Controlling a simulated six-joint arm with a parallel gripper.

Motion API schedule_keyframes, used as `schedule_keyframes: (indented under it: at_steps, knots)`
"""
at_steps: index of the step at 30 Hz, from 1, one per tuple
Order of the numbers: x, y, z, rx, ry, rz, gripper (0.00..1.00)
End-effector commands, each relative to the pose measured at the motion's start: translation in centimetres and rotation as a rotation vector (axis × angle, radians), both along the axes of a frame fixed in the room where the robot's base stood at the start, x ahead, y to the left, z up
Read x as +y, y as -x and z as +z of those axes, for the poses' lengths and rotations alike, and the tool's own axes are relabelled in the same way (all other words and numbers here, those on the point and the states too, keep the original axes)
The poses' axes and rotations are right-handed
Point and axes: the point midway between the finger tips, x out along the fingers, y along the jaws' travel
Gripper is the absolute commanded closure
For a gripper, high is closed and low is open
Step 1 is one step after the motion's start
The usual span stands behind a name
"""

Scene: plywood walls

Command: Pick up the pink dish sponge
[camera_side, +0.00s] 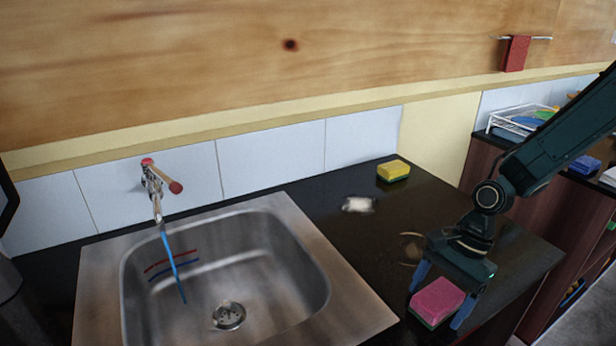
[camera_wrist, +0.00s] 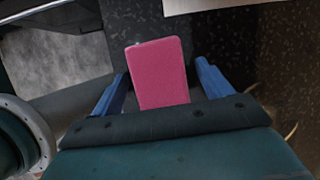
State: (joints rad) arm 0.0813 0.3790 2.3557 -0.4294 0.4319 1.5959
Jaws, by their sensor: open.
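The pink dish sponge (camera_side: 437,299) lies on the dark counter near its front edge, right of the sink. It has a pink top and a dark green underside. My gripper (camera_side: 438,297) is low over the counter and open, with one blue finger on each side of the sponge. In the wrist view the sponge (camera_wrist: 159,72) sits between the two blue fingers (camera_wrist: 161,88), with a gap at each side; its near end is hidden by the gripper body.
A yellow sponge (camera_side: 393,171) and a white item (camera_side: 357,204) lie farther back on the counter. The steel sink (camera_side: 290,215) with a tap (camera_side: 155,185) is at left. A side cabinet with a white dish rack (camera_side: 515,122) stands at right.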

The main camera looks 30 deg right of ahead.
Motion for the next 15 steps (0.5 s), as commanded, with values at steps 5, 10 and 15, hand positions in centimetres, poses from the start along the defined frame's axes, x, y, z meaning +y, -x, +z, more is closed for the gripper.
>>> schedule_keyframes:
  at_steps: [5, 10, 15]
  knots:
    - [-0.01, 0.01, 0.03, 0.000, 0.000, 0.000, 0.22]
    - [-0.02, 0.01, 0.04, 0.000, 0.000, 0.000, 0.22]
    - [-0.02, 0.00, 0.04, 0.000, 0.000, 0.000, 0.55]
